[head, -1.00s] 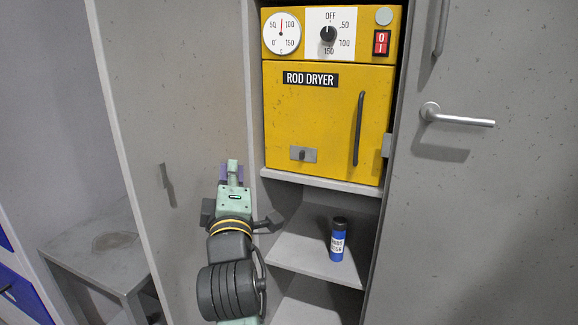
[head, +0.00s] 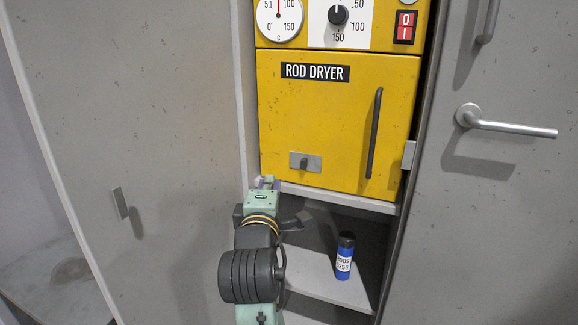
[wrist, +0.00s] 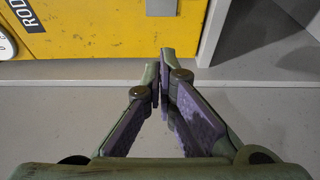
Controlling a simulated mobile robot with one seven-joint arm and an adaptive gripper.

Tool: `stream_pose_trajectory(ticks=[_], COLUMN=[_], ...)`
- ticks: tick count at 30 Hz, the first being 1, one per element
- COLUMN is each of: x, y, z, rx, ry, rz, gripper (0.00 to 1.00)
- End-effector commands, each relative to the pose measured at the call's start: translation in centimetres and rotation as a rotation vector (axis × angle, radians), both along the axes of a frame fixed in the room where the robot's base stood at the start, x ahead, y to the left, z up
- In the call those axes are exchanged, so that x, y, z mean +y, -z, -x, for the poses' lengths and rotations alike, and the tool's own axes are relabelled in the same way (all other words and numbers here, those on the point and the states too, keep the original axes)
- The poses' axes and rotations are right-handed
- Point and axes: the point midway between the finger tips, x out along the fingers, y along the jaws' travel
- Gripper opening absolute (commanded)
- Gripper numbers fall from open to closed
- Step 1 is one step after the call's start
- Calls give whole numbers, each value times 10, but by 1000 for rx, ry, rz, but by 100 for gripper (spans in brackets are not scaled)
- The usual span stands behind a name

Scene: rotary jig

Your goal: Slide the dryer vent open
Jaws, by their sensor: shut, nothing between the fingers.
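The yellow rod dryer (head: 333,115) stands in the cabinet, its door shut. Its vent (head: 299,161) is a small grey plate low on the left of the door, with a dark knob (head: 313,163) on it. My gripper (head: 266,182) is below and left of the vent in the head view, apart from it, seen from behind. In the wrist view, my gripper (wrist: 160,66) is shut and empty, its fingertips close together. The yellow dryer front (wrist: 100,30) lies beyond them, with a grey plate (wrist: 162,6), likely the vent, cut by the top edge.
A blue bottle with a black cap (head: 344,257) stands on the shelf (head: 325,284) below the dryer. The dryer has a dark vertical door handle (head: 374,133). An open grey cabinet door (head: 170,110) is at left, and a grey door with a lever handle (head: 510,128) at right.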

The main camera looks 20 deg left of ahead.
Motion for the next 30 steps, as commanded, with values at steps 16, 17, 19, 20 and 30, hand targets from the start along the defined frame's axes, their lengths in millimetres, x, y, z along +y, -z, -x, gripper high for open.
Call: stream_pose_trajectory(ticks=[16, 17, 19, 20, 30], x=[25, 27, 31, 25, -9], y=[-2, -2, -1, -2, 0], z=[-79, -84, -98, -98, -94], rx=[3, 2, 3, 2, 0], ry=[0, 0, 0, 2, -1], rz=[0, 0, 0, -2, 0], gripper=[0, 0, 0, 0, 0])
